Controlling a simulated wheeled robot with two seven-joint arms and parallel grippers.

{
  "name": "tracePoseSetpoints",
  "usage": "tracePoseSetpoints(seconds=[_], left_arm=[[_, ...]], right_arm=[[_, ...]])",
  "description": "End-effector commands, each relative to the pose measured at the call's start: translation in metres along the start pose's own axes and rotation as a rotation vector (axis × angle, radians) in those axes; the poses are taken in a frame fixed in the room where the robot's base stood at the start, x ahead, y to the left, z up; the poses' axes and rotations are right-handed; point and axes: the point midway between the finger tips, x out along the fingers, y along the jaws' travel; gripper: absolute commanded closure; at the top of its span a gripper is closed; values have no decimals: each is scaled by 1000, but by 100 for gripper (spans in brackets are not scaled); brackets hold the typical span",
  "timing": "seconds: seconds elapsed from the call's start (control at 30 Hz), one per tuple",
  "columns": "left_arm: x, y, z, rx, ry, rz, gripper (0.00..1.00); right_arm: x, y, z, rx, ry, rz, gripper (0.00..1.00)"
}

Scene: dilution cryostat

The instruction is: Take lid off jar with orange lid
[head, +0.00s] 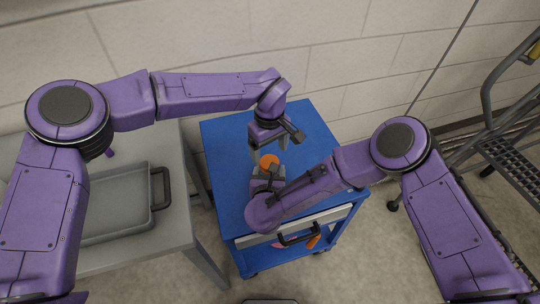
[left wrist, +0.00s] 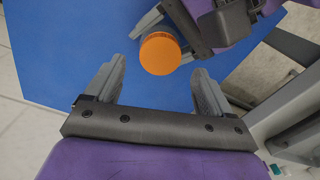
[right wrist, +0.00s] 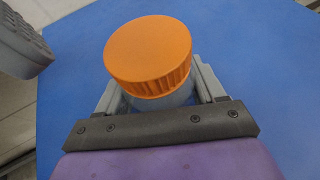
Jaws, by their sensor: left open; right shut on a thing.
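The jar with the orange lid stands on the blue cart top, its lid (head: 269,161) uppermost and on the jar. In the right wrist view the ribbed orange lid (right wrist: 150,50) sits above the bluish-grey jar body (right wrist: 160,98). My right gripper (right wrist: 158,90) is shut on the jar body below the lid, one finger on each side. My left gripper (left wrist: 155,90) is open and empty; in the left wrist view the lid (left wrist: 160,54) lies just beyond its fingertips. In the head view the left gripper (head: 270,148) is beside and above the lid. Much of the jar is hidden.
The blue cart top (head: 225,150) is otherwise clear around the jar. The cart has a drawer with a dark handle (head: 298,238) and an orange item below it. A grey table with a grey tray (head: 115,205) stands at left. A metal step ladder (head: 515,150) stands at right.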

Motion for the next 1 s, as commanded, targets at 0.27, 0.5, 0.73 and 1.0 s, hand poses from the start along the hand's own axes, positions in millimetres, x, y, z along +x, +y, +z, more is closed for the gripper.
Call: tracePoseSetpoints(seconds=[0.27, 0.5, 0.73, 1.0], left_arm=[[-32, 0, 0, 231, 1, 0, 21], [-10, -1, 1, 294, -4, -4, 21], [30, 0, 1, 292, -2, -3, 21], [43, 0, 0, 292, 0, -1, 21]], right_arm=[[0, 0, 0, 0, 0, 1, 100], [0, 0, 0, 0, 0, 1, 100], [0, 0, 0, 0, 0, 1, 100], [0, 0, 0, 0, 0, 1, 100]])
